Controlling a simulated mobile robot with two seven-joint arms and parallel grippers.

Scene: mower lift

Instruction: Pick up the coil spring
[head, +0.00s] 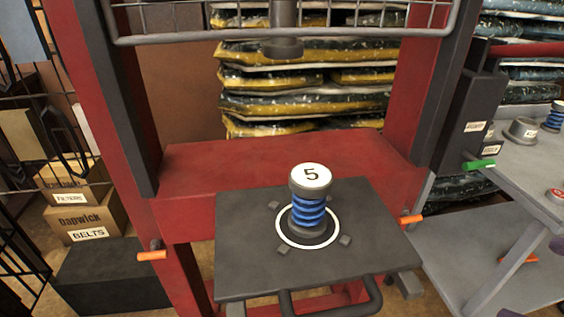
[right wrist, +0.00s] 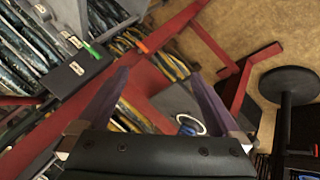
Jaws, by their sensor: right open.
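A blue coil spring (head: 308,213) stands upright on the dark press plate (head: 375,262), inside a white ring. A grey cap with a white top marked 5 (head: 311,176) sits on the spring. A second blue coil (head: 554,117) shows at the right edge of the head view, on the grey bench, partly cut off. In the right wrist view, my right gripper (right wrist: 160,75) is open, with two spread purple fingers and nothing between them. The ring and a bit of blue (right wrist: 187,129) show well beyond it, partly hidden by the gripper body. My left gripper is not in view.
The red press frame (head: 280,165) surrounds the plate, with a grey ram (head: 283,47) and a wire guard (head: 380,22) above. Orange pins (head: 152,255) stick out at the sides. The grey bench (head: 520,165) stands right. Boxes (head: 85,217) stand left.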

